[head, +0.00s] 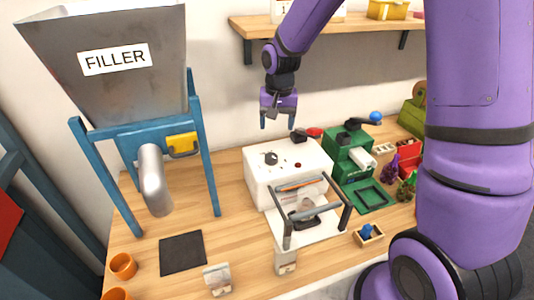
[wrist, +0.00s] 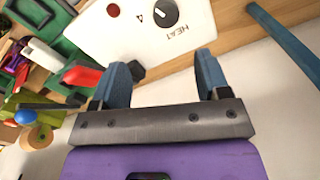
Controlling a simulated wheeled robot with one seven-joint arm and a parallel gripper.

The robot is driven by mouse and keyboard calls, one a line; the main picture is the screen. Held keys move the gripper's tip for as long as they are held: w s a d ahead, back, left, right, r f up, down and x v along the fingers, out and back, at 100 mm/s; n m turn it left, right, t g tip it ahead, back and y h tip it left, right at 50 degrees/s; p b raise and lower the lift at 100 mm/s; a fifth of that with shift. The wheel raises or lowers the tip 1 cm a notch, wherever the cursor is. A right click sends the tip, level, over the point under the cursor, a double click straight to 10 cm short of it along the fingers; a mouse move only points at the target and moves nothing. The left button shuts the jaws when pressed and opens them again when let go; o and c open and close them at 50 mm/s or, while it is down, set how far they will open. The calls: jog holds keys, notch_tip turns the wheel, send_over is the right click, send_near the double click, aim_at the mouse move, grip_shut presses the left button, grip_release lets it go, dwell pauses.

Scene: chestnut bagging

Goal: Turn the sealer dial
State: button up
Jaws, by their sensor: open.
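The sealer (head: 268,182) is a white box on the wooden bench, with a grey hinged frame and a tray at its front. Its black dial (head: 271,158) sits on the top face at the left. In the wrist view the dial (wrist: 164,12) shows at the top, with a white pointer mark and the word HEAT beside it. My gripper (head: 278,124) is open and empty, pointing down above and behind the sealer. In the wrist view its blue fingers (wrist: 167,72) are apart and the dial lies beyond them, not touched.
A black and red lever (head: 305,134) stands at the sealer's back edge, close to my gripper. A green machine (head: 352,155) stands to the right. The blue filler stand (head: 205,150) is at left, and a shelf (head: 250,28) hangs above.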

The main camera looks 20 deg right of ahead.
aim_at(271, 156)
jog(key=f, duration=0.8)
jog(key=w+a+f, duration=0.1)
jog(key=f, duration=0.3)
jog(key=shift+f, duration=0.25)
jog(key=c, duration=0.9)
